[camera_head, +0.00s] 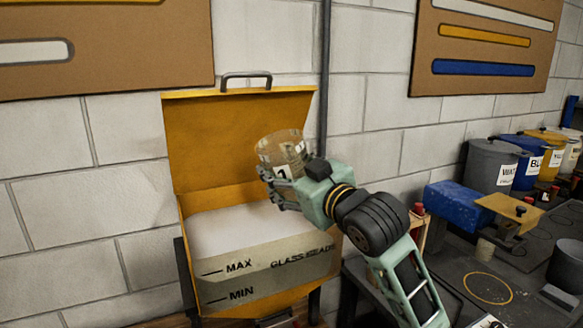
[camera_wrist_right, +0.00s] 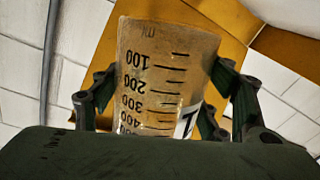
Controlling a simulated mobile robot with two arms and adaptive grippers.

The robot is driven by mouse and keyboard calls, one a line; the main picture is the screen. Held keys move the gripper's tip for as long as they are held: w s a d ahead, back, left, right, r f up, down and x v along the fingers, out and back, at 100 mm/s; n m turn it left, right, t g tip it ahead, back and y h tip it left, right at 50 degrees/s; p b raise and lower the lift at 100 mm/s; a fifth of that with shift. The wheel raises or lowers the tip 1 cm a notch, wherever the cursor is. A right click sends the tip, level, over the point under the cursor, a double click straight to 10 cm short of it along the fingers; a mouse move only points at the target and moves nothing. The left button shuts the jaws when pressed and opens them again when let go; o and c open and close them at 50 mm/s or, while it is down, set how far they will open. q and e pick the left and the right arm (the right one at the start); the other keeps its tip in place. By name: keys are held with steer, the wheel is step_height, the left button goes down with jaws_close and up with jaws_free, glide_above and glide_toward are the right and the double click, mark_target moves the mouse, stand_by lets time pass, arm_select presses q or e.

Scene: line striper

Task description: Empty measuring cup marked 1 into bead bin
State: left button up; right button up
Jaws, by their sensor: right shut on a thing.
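The clear measuring cup marked 1 (camera_head: 283,150) is held by my right gripper (camera_head: 277,185) above the bead bin. The cup is tilted a little in the head view, and its inside looks brownish. In the right wrist view the cup (camera_wrist_right: 165,75) sits between both fingers of my right gripper (camera_wrist_right: 165,100), with its scale marks upside down and part of the 1 label showing. The yellow bead bin (camera_head: 240,130) has its lid raised against the wall. My left gripper is not in view.
A bench at the right holds a grey water bucket (camera_head: 491,163), a blue bucket (camera_head: 525,155), a yellow bucket (camera_head: 552,150) and a blue machine (camera_head: 458,200). A dark pipe (camera_head: 324,70) runs up the wall beside the lid.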

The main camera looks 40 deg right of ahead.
mark_target(298, 171)
steer(key=shift+a+f+m, duration=0.1)
steer(key=shift+a+m, duration=0.15)
steer(key=shift+m, duration=0.55)
steer(key=shift+s+a+r+p, duration=0.1)
steer(key=shift+s+r+p, duration=0.2)
steer(key=shift+p, duration=0.25)
steer(key=s, duration=0.1)
steer(key=s+r+m+p, duration=0.1)
steer(key=s+m+p, duration=0.1)
steer(key=shift+a+r, duration=0.25)
steer(key=shift+a, duration=0.1)
steer(key=shift+s+m, duration=0.2)
steer(key=shift+m, duration=0.2)
steer(key=shift+w+f, duration=0.1)
